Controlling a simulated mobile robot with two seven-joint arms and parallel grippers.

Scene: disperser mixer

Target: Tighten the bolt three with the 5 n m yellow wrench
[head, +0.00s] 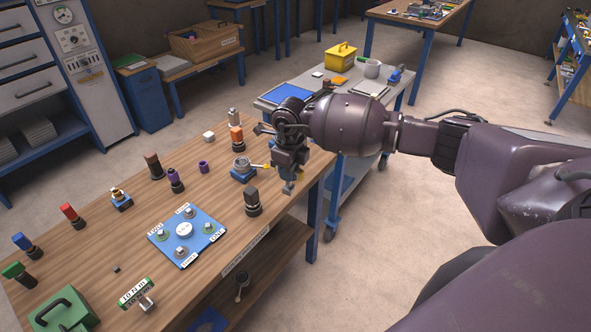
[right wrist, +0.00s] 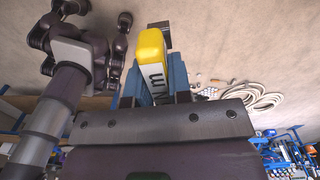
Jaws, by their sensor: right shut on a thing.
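My right gripper (head: 289,184) hangs over the table's right edge and is shut on the yellow wrench. In the right wrist view, the wrench's yellow handle (right wrist: 152,48) sits between the blue fingers, with a white label reading "m". Its far end is mostly hidden. The blue plate (head: 205,252) lies flat on the wooden table, to the left of the gripper and apart from it. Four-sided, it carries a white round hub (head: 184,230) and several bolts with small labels. The labels are too small to tell surely which is bolt three. My left gripper is not in view.
A dark upright tool (head: 252,202) stands between the gripper and plate. A blue-based device (head: 243,169) and an orange-topped tool (head: 237,139) stand nearby. A green-labelled 10 N m wrench (head: 136,291) and green case (head: 66,310) are at the front left. A cart (head: 330,74) stands behind.

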